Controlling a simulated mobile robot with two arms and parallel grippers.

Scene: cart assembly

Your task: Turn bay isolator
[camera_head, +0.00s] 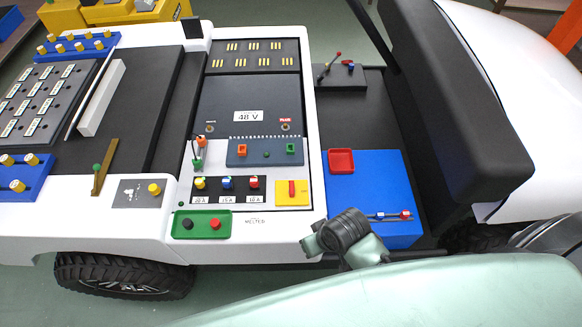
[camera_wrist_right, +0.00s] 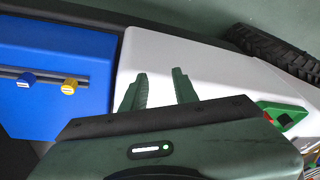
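A red handle (camera_head: 292,188) stands upright on a square yellow plate (camera_head: 283,200) at the lower right of the cart's panel. It looks like the bay isolator, though I see no label naming it. My right gripper (camera_head: 311,238) is over the cart's white front edge, below and to the right of the yellow plate and apart from it. In the right wrist view its two green fingers (camera_wrist_right: 159,75) are spread with nothing between them, against the white body. The red handle is not visible there. My left gripper is not in view.
A blue box (camera_head: 372,185) with a red tray (camera_head: 341,161) and a rod with small knobs (camera_head: 388,216) lies right of the panel. A green tray (camera_head: 202,224) with black and red buttons is left of my gripper. Colored knobs (camera_head: 227,183) line the panel. A black seat rises at right.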

